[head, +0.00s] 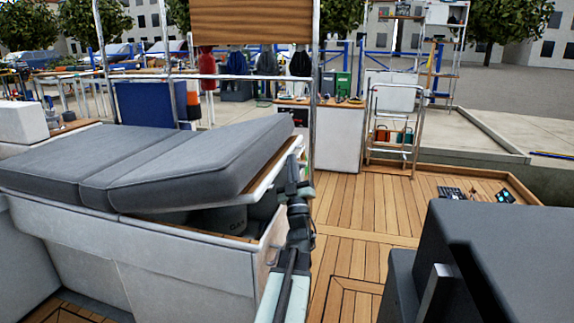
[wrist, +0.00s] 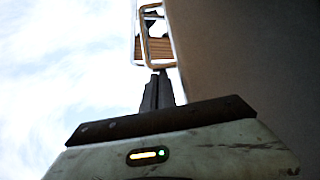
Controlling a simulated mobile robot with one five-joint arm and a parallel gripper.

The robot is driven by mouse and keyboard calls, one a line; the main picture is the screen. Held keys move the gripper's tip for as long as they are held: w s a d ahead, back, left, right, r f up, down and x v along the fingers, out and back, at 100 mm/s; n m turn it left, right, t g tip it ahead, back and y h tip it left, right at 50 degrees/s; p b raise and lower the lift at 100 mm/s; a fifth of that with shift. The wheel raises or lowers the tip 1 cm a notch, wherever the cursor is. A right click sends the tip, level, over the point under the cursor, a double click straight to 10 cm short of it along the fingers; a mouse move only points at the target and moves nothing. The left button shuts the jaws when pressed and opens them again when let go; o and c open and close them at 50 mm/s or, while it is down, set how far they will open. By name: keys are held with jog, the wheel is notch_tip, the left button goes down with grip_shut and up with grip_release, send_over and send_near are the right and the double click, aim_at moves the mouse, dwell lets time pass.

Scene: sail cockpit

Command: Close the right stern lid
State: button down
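The right stern lid (head: 205,160) carries a grey cushion and has a pale, wood-trimmed edge. In the head view it is partly open, with its right end tilted up above the white locker (head: 190,262). A grey container marked "GAS" (head: 228,219) shows in the gap. My gripper (head: 293,160) is beside the lid's raised right edge; I cannot tell whether it touches. In the wrist view my gripper's dark fingers (wrist: 158,82) look together, with nothing seen between them. A dark plain surface fills the right of that view, probably part of the lid.
Wooden deck (head: 345,215) lies open to the right of the locker. A dark box-like block (head: 500,260) stands at the lower right. A metal post (head: 313,90) rises behind my gripper. A white cabinet (head: 325,135) and a small ladder (head: 395,130) stand farther back.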

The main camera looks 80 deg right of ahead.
jog(key=shift+s+f+b, duration=0.25)
jog(key=shift+f+b, duration=0.05)
jog(key=shift+f, duration=0.35)
